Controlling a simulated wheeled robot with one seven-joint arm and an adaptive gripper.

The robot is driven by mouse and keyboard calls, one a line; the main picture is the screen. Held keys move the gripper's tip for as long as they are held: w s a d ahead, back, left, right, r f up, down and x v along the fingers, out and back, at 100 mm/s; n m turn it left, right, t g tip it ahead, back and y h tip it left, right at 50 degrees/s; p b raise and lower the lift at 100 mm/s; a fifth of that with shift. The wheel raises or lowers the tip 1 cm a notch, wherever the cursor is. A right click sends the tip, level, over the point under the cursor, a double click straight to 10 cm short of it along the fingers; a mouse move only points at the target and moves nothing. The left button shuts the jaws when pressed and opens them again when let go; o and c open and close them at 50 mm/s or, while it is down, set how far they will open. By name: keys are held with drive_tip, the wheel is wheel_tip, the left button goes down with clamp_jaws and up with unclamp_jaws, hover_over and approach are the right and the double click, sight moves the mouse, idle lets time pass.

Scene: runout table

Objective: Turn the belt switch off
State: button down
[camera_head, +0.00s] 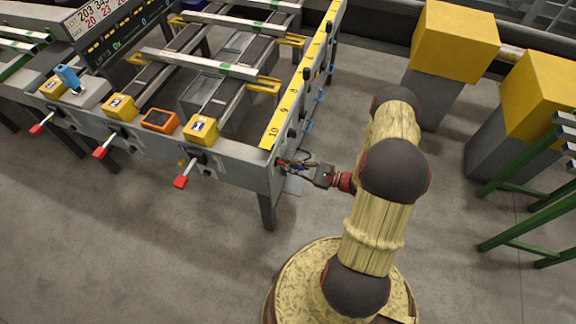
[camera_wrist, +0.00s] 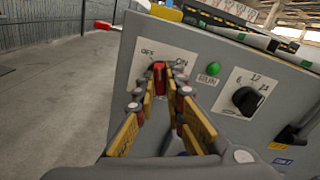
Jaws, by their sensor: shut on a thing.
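The belt switch (camera_wrist: 159,72) is a small red lever on a white plate (camera_wrist: 143,68) marked OFF at upper left and ON at upper right. In the wrist view my gripper (camera_wrist: 161,84) has its fingertips on both sides of the red lever and is shut on it. The lever stands between the two marks; I cannot tell exactly which it points to. In the head view my gripper (camera_head: 293,165) is at the end face of the runout table (camera_head: 240,165), and the switch is hidden there.
Right of the switch are a green lamp (camera_wrist: 213,69) marked RUN and a black knob (camera_wrist: 247,100) with numbers. Red-tipped levers (camera_head: 181,181) stick out from the table's front. Yellow-topped blocks (camera_head: 455,40) and a green frame (camera_head: 520,195) stand at right. Floor in front is clear.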

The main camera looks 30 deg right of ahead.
drive_tip(key=n+b, duration=0.1)
drive_tip(key=n, duration=0.4)
drive_tip(key=shift+s+f, duration=0.1)
drive_tip(key=shift+f, duration=0.05)
idle(0.4)
drive_tip(key=c, duration=1.8)
unclamp_jaws()
drive_tip(key=shift+c, duration=0.2)
drive_tip(key=v, duration=1.2)
